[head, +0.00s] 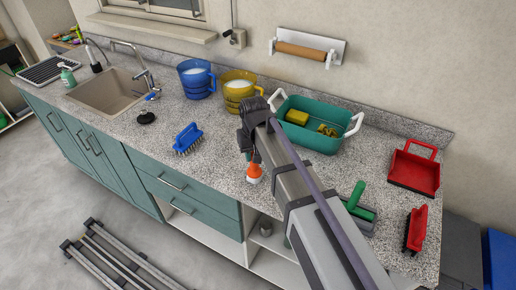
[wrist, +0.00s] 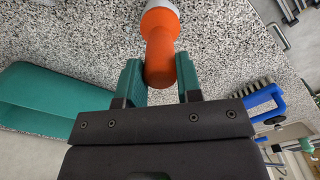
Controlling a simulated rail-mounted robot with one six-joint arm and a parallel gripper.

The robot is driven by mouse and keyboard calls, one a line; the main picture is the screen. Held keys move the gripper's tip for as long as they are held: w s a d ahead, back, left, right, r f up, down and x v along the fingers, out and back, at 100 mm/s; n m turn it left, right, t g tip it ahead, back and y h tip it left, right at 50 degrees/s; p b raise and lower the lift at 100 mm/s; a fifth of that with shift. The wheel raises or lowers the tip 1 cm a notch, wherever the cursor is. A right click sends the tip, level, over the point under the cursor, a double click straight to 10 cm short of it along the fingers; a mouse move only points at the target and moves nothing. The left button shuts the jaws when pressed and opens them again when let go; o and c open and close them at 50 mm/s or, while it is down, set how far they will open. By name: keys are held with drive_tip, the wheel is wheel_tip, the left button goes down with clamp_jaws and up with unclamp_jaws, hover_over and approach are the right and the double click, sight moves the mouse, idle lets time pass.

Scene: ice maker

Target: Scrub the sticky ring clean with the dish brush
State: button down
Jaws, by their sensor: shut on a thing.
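My gripper (wrist: 160,75) is shut on an orange handle with a pale grey collar, which looks like the dish brush (wrist: 162,40). In the head view the brush (head: 254,174) shows as an orange bell shape with a pale lower edge, below my gripper (head: 250,152) near the counter's front. It looks roughly upright; its bristles are hidden, and I cannot tell whether it touches the counter. No sticky ring can be made out on the speckled counter. A dark round disc (head: 146,118) lies left of the blue brush.
A blue scrubbing brush (head: 188,138) lies left of my gripper. A teal tub (head: 322,137) with a yellow sponge (head: 297,117) stands behind it. Blue (head: 196,80) and yellow (head: 240,90) buckets stand at the back. A green-handled tool (head: 357,205) and red dustpan (head: 414,172) lie right.

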drive_tip(key=shift+w+d+f, duration=0.1)
drive_tip(key=shift+w+d, duration=0.2)
drive_tip(key=shift+w, duration=0.3)
drive_tip(key=shift+w+d, duration=0.25)
drive_tip(key=shift+w, duration=0.35)
drive_tip(key=w+d, duration=0.3)
drive_tip(key=w, duration=0.3)
drive_tip(key=shift+w, duration=0.15)
drive_tip(key=shift+d+r, duration=0.1)
drive_tip(key=shift+r, duration=0.1)
wheel_tip(320, 180, up, 7)
drive_tip(key=p, duration=0.7)
drive_tip(key=shift+f, duration=0.15)
